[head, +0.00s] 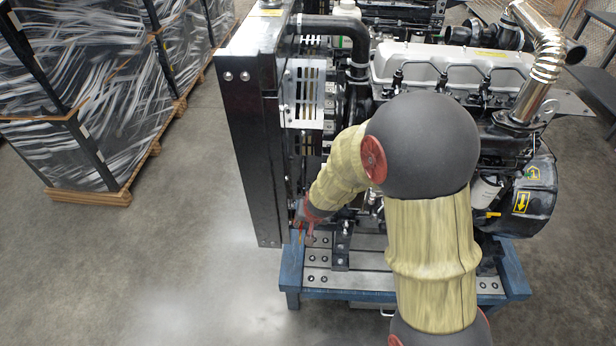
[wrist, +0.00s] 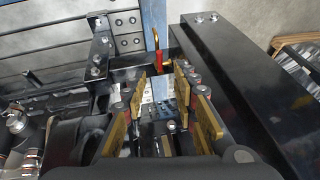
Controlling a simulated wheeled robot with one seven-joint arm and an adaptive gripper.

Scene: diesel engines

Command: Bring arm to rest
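My arm reaches from the bottom right of the head view across the front of the diesel engine (head: 450,65) and down to its left. My gripper (wrist: 161,105) fills the lower middle of the wrist view. Its gold-coloured pads stand apart with a clear gap and nothing held between them.
A small red and yellow part (wrist: 156,58) stands just beyond the fingers. The blue engine stand (head: 345,295) with grey slats lies below. Wrapped crates (head: 75,120) on pallets stand at left. The grey floor (head: 180,240) between is clear.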

